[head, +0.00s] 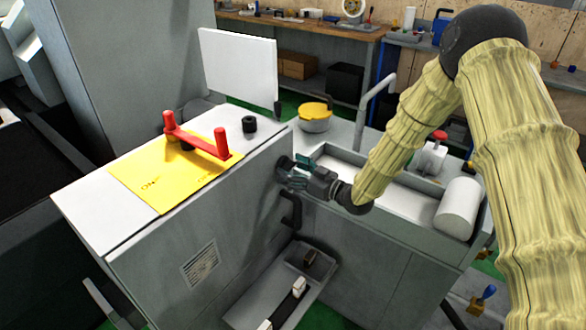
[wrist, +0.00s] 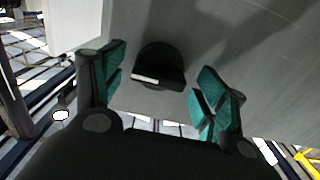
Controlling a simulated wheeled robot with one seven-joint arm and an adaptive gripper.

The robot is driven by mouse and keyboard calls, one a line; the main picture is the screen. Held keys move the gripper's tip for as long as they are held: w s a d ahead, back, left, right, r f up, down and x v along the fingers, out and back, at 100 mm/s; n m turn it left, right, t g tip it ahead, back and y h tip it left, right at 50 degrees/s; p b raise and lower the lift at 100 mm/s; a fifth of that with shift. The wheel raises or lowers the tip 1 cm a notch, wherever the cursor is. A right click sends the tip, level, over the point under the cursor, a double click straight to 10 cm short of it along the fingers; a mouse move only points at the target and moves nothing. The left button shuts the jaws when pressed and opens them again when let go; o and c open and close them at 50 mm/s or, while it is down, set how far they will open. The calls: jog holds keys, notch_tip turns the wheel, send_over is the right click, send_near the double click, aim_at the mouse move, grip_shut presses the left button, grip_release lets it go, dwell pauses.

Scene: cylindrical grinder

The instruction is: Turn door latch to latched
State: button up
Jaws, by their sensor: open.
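The door latch (wrist: 158,62) is a dark round knob with a raised bar on the grey machine panel. In the wrist view the bar lies nearly level and carries a pale strip along its edge. The latch also shows in the head view (head: 282,166), partly covered by my fingers. My gripper (head: 295,172) is open in front of the latch. Its teal-padded fingers stand to the left and right of the knob in the wrist view, with gaps on both sides. I see no contact.
A black pull handle (head: 291,210) sits just below the latch. A red lever (head: 196,140) stands on a yellow plate (head: 150,182) on the machine top, beside a black knob (head: 249,124). A trough with a white cylinder (head: 460,207) lies right, under my arm.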

jog(key=c, duration=1)
